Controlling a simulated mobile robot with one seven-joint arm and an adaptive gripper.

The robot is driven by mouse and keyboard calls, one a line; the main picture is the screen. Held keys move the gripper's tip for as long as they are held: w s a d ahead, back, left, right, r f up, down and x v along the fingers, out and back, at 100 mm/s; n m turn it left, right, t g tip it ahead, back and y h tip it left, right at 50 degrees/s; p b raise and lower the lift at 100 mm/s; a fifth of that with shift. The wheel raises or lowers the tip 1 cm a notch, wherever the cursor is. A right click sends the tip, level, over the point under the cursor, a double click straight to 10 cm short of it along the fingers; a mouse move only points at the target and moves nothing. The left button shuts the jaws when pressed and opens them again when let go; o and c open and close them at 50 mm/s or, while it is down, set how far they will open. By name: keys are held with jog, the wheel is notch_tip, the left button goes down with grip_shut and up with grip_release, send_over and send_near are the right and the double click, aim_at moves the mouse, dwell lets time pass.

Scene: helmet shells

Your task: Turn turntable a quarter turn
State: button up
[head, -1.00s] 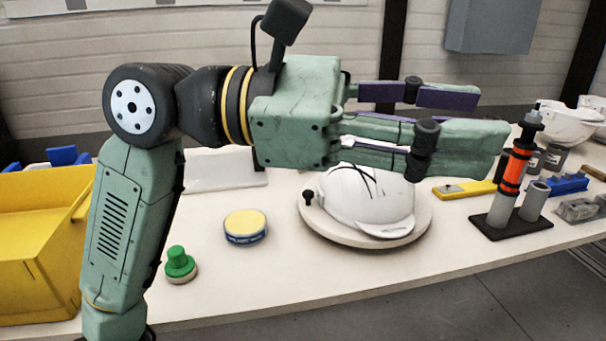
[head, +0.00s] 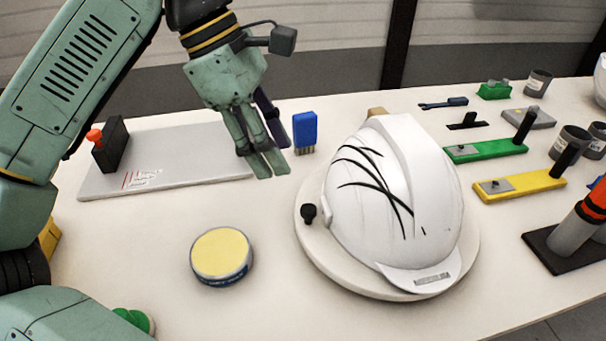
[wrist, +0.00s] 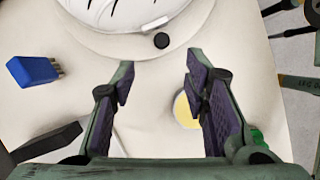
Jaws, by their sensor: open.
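The round cream turntable (head: 318,246) stands on the table with a white helmet shell (head: 395,200) on it. The helmet has black curved marks on its side and its peak points toward the front right. A small black knob (head: 309,212) sits at the turntable's left rim. In the wrist view the turntable (wrist: 110,42), the helmet's edge (wrist: 115,12) and the knob (wrist: 161,40) show at the top, beyond the fingertips. My gripper (head: 268,165) points down to the left of the turntable, apart from it. In the wrist view my gripper (wrist: 160,68) is open, with nothing between its fingers.
A blue brush (head: 305,131) stands just right of my gripper, behind the turntable. A yellow-topped tin (head: 221,254) is front left of the turntable. A grey board (head: 175,160) lies at the left. Green (head: 487,150) and yellow (head: 520,186) handled tools lie at the right.

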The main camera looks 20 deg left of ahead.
aim_at(306, 208)
jog(key=x, duration=1)
jog(key=shift+s+d+f+p, duration=0.15)
jog(key=shift+s+f+p, duration=0.05)
jog(key=shift+f+p, duration=0.2)
jog(key=shift+c, duration=0.2)
grip_shut()
